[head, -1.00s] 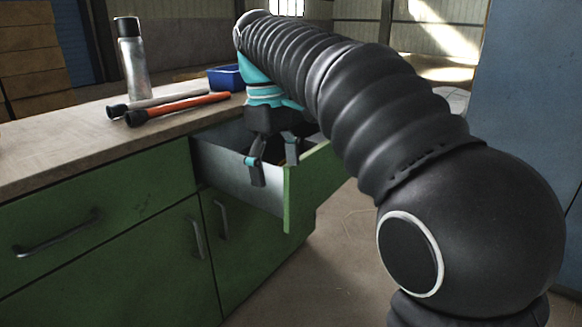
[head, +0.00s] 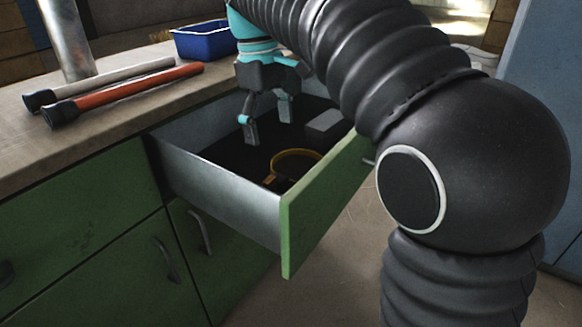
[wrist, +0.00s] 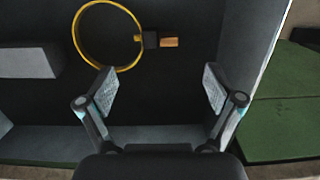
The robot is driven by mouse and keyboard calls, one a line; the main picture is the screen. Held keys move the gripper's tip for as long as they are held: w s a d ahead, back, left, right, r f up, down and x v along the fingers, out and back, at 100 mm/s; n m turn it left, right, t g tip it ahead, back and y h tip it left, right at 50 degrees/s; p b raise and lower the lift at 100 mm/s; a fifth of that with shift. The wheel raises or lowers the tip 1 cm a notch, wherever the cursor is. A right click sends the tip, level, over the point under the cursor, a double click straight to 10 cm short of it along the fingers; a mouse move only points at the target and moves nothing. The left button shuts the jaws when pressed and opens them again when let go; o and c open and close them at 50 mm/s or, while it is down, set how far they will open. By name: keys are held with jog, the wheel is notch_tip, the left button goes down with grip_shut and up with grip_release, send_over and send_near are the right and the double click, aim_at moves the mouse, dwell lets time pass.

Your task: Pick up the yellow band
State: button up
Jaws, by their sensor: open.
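The yellow band (head: 297,151) is a thin ring lying on the dark floor of the open drawer (head: 322,205), towards its front panel. In the wrist view the band (wrist: 77,40) is at the upper left, with a small dark block (wrist: 151,40) and an orange-brown tab at its right side. My gripper (head: 267,123) is open and empty over the drawer, apart from the band and farther back. In the wrist view its two fingers (wrist: 160,83) are spread below the band, and the band is left of their middle.
A grey block (head: 323,124) lies in the drawer, also seen in the wrist view (wrist: 30,62). The drawer walls surround the band. On the counter are a blue bin (head: 204,43), a red-orange rod (head: 125,94), a grey rod and a metal cylinder (head: 68,38).

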aim_at(274, 177)
jog(key=f, duration=0.4)
jog(key=f+b, duration=0.1)
jog(key=f, duration=0.1)
jog(key=shift+s+d+f, duration=0.2)
jog(key=shift+s+f, duration=0.05)
jog(key=shift+f, duration=0.1)
jog(key=f, duration=0.4)
jog(key=shift+w+b, duration=0.25)
jog(key=shift+b, duration=0.05)
jog(key=shift+f, duration=0.55)
jog(key=shift+s, duration=0.1)
jog(key=c, duration=1.3)
jog(key=shift+o, duration=0.2)
jog(key=shift+f, duration=0.1)
jog(key=shift+c, duration=0.6)
